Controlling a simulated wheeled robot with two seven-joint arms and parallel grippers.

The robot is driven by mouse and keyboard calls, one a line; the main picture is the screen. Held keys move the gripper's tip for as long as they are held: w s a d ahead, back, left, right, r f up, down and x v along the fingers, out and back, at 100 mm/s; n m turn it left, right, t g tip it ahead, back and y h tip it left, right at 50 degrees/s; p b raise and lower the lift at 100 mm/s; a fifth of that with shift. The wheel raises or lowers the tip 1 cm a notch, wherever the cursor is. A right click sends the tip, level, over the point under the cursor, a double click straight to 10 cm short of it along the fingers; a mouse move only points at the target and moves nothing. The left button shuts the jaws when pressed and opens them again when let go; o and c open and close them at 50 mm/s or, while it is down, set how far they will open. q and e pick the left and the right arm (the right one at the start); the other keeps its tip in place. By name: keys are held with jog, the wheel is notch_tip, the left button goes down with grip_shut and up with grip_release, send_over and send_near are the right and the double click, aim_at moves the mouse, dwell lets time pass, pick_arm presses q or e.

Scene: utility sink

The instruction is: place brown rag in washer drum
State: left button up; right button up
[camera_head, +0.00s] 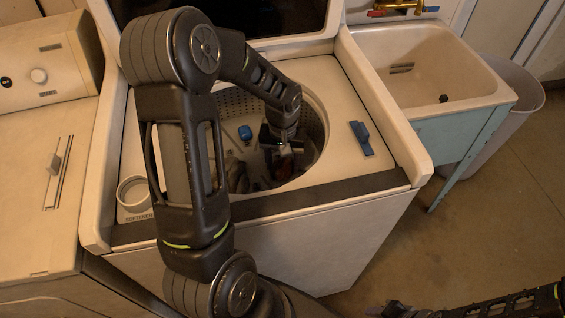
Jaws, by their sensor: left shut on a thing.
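The open washer drum (236,103) is a perforated tub in the top of the white washer. My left arm reaches over the washer's front, and my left gripper (282,152) points down inside the drum opening. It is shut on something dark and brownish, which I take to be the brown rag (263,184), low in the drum. Shadow and my arm hide most of it, so its outline is unclear. My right gripper (394,310) shows only in part at the bottom edge, away from the washer; its jaws cannot be made out.
A small blue item (245,132) shows inside the drum. A blue object (362,138) lies on the washer top, right of the opening. A utility sink (480,86) stands to the right, with a grey bin (527,92) beside it. Another appliance (40,160) stands left. The right floor is clear.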

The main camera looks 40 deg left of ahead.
pick_arm(q)
jog(key=shift+f, duration=0.35)
jog(key=o, duration=1.4)
notch_tip(320, 180, up, 12)
jog(key=shift+b, duration=0.3)
